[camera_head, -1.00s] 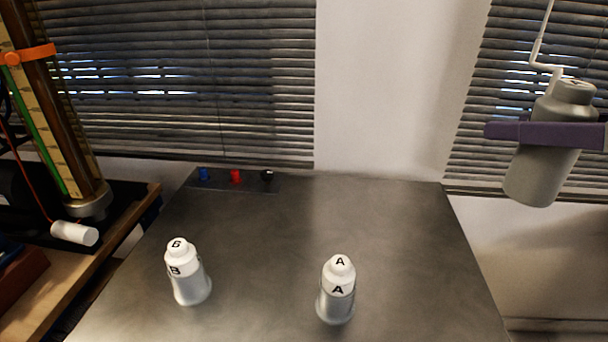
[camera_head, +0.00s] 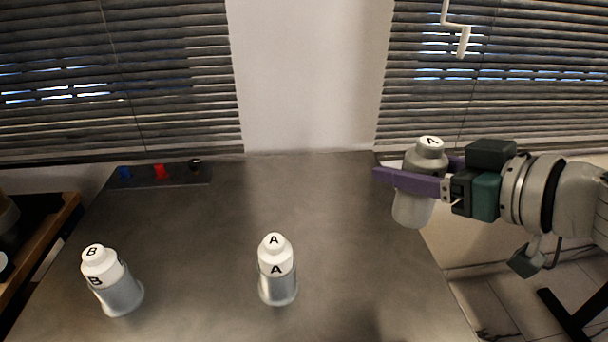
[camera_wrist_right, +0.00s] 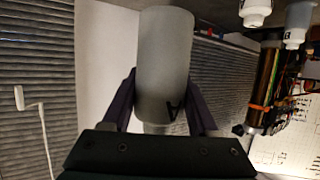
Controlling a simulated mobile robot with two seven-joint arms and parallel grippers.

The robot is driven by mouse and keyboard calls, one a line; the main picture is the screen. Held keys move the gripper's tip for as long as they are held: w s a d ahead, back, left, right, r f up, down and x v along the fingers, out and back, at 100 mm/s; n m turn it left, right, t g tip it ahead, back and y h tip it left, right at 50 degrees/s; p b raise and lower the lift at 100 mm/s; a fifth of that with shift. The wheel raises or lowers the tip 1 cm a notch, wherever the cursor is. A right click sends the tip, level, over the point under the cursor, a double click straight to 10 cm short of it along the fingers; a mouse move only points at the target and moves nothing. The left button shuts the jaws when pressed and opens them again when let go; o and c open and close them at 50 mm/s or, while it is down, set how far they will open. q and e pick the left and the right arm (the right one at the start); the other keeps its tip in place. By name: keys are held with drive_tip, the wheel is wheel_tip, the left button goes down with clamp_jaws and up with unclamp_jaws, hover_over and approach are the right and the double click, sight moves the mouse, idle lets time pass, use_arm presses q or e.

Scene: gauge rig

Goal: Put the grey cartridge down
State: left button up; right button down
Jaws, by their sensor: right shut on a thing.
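The grey cartridge (camera_head: 412,208), with a letter A on its top, is held upright between the purple fingers of my right gripper (camera_head: 408,180). It is over the right edge of the table in the head view; its exact height is hard to tell. In the right wrist view the cartridge (camera_wrist_right: 164,65) fills the space between both fingers, with a dark A mark near its lower part. My left gripper is not in view.
The dark table (camera_head: 190,245) carries a bottle marked A (camera_head: 277,275) and a bottle marked B (camera_head: 112,285). A strip with blue, red and black terminals (camera_head: 160,175) lies at the back left. The table's right part is clear.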

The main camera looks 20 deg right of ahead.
wheel_tip(320, 180, down, 15)
drive_tip(key=b, duration=0.9)
drive_tip(key=shift+f, duration=0.1)
drive_tip(key=shift+f, duration=0.15)
drive_tip(key=shift+c, duration=0.8)
unclamp_jaws()
